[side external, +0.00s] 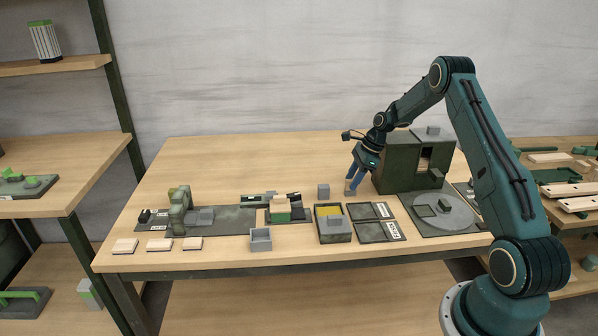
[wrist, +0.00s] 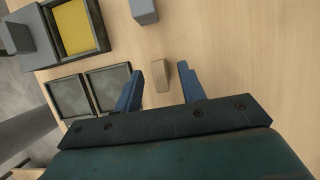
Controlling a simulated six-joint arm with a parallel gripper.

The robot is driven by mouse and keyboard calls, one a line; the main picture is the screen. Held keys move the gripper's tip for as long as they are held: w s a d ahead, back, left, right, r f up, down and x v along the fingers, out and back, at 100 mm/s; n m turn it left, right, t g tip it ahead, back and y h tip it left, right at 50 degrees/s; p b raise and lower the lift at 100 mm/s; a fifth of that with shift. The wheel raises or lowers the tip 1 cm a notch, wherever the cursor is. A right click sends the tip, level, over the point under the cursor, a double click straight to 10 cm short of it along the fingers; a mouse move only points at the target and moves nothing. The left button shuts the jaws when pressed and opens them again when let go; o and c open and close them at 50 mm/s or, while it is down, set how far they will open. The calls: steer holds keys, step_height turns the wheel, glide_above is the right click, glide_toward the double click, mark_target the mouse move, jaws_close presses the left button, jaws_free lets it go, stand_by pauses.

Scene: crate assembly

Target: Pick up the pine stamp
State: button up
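A small wooden block, seemingly the pine stamp (wrist: 160,76), stands on the bare table in the wrist view. It lies between the two blue fingers of my gripper (wrist: 158,88), a little beyond their tips, with a gap on each side. In the side view my gripper (side external: 354,183) points down near the table in front of the dark green cabinet. The stamp's lower part (side external: 349,192) just shows between the fingers there. My gripper is open and empty. Whether the fingertips are level with the stamp is hard to tell.
A grey block (side external: 323,190) stands just left of my gripper. The dark green cabinet (side external: 408,172) is close on the right. An open box with a yellow pad (side external: 327,212) and dark trays (side external: 372,211) lie in front. The table behind and left is clear.

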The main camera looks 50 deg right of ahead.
steer(key=shift+x, duration=1.7)
jaws_close()
